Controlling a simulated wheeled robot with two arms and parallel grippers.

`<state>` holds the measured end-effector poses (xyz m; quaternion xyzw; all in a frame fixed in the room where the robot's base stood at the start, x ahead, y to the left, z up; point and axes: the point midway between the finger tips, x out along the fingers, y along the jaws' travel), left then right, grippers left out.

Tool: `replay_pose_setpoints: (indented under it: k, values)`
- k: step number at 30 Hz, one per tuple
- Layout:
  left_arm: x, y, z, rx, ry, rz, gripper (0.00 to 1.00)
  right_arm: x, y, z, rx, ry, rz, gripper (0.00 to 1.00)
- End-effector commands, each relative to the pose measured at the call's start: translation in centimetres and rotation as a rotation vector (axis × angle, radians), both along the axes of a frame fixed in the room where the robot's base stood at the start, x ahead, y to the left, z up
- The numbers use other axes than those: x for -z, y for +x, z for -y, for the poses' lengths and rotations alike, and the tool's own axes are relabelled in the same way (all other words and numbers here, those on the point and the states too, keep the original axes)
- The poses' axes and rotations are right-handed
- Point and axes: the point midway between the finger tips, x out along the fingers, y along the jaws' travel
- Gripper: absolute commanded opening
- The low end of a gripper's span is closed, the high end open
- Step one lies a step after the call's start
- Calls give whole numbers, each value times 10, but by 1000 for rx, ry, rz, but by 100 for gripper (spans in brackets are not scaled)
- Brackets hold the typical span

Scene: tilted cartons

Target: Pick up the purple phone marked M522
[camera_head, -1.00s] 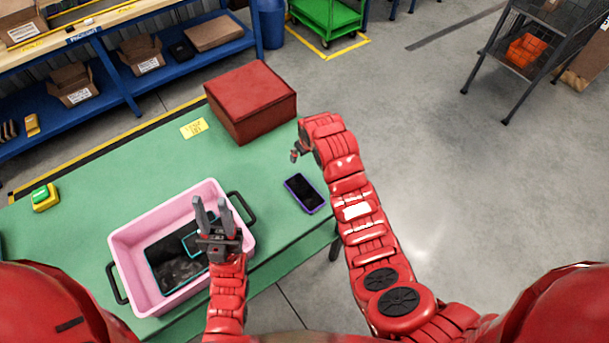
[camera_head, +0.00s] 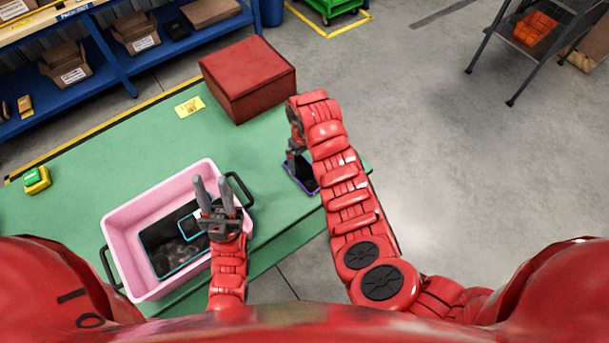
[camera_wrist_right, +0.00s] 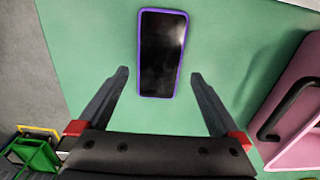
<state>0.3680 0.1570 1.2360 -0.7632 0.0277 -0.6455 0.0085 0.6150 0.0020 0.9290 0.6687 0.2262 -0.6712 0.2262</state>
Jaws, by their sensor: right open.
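The purple phone (camera_head: 301,174) lies flat on the green table, screen up, partly hidden by my right arm in the head view. In the right wrist view the whole phone (camera_wrist_right: 162,52) shows, with a dark screen and purple rim; no M522 marking is readable. My right gripper (camera_wrist_right: 160,82) is open and empty, its fingers apart on either side of the phone's near end. In the head view my right gripper (camera_head: 293,160) is beside the phone. My left gripper (camera_head: 213,190) is open, over the pink bin (camera_head: 112,230).
The pink bin holds dark teal-rimmed devices (camera_head: 165,258). A red box (camera_head: 250,80) stands at the table's back, near a yellow card (camera_head: 189,106). A green-and-yellow button (camera_head: 36,180) sits at left. Bare green table (camera_head: 100,175) lies between.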

Motion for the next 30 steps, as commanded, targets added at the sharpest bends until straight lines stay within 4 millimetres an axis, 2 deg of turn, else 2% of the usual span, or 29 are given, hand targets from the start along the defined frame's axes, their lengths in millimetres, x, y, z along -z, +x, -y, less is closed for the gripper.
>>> replay_pose_setpoints:
  k: [7,15,22,30]
  values:
    - [7,0,0,0,0,0,37,17,0,-1,-1,1,3,100]
    - [30,0,0,0,0,0,37,58,-1,1,1,0,0,100]
    - [28,0,0,0,0,0,37,56,0,0,0,2,2,100]
    - [28,0,0,0,0,0,37,56,0,0,0,2,4,51]
